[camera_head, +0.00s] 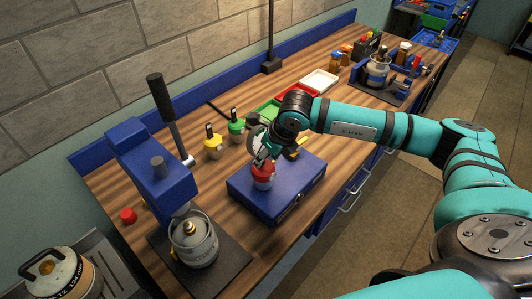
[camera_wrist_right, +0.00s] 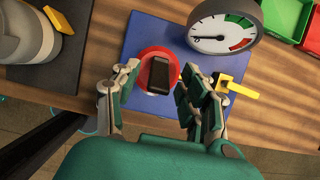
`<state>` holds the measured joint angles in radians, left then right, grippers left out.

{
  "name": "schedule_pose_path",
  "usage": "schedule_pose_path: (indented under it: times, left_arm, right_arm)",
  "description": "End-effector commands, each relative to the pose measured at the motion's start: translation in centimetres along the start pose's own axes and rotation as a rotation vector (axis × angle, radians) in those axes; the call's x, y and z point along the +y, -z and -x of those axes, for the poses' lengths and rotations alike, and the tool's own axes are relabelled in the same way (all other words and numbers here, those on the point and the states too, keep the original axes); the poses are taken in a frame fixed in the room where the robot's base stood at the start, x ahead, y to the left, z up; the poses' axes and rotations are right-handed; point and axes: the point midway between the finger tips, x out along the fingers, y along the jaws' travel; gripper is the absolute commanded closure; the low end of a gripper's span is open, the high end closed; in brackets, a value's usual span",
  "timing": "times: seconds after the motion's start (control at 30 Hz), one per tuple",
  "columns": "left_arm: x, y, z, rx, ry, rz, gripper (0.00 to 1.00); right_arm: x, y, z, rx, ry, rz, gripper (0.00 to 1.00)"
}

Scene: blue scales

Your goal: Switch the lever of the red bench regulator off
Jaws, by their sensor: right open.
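The red bench regulator (camera_head: 263,173) stands on a blue box (camera_head: 240,188) on the workbench, partly covered by my right gripper (camera_head: 266,158). In the right wrist view its round red body (camera_wrist_right: 147,67) carries a dark lever (camera_wrist_right: 159,76), which points along the picture's vertical. My right gripper is open there (camera_wrist_right: 158,85), one finger on each side of the lever. Whether a finger touches it I cannot tell. A dial gauge (camera_wrist_right: 224,26) and a yellow handle (camera_wrist_right: 240,89) sit beside the regulator. My left gripper is not in view.
Yellow (camera_head: 213,148) and green (camera_head: 236,128) regulators stand behind the box. A blue press-like stand (camera_head: 155,165) and a grey canister (camera_head: 194,243) are at the left. Green, red and white trays (camera_head: 319,80) lie further back.

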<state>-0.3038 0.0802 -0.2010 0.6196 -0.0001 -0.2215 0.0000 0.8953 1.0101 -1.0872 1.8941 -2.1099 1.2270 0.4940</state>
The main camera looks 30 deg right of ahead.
Motion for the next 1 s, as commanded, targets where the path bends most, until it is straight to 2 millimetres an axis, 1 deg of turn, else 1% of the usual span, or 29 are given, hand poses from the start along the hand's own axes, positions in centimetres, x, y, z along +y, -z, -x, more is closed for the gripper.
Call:
schedule_pose_path:
  times: [0.07,0.2,0.27,0.5,0.57,0.83,1.0]
  left_arm:
    - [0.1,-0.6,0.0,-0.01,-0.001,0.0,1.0]
    - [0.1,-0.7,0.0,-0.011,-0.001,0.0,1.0]
    - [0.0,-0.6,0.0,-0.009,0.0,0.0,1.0]
    - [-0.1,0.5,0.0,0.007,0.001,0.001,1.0]
    - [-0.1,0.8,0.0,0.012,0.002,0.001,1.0]
    - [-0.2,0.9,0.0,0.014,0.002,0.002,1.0]
    - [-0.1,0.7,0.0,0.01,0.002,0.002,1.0]
  right_arm:
    - [0.0,0.0,-0.1,0.0,0.0,0.0,0.56]
    - [0.0,0.0,-0.1,0.0,0.0,0.0,0.56]
    - [0.0,0.0,-0.1,0.0,0.0,0.0,0.62]
    - [0.0,0.0,0.0,0.0,0.0,0.0,0.94]
    - [0.0,0.0,0.0,0.0,0.0,0.0,1.0]
    - [0.0,-0.1,0.0,0.013,0.0,-0.001,1.0]
    - [0.1,-0.6,0.1,0.073,-0.002,0.0,1.0]
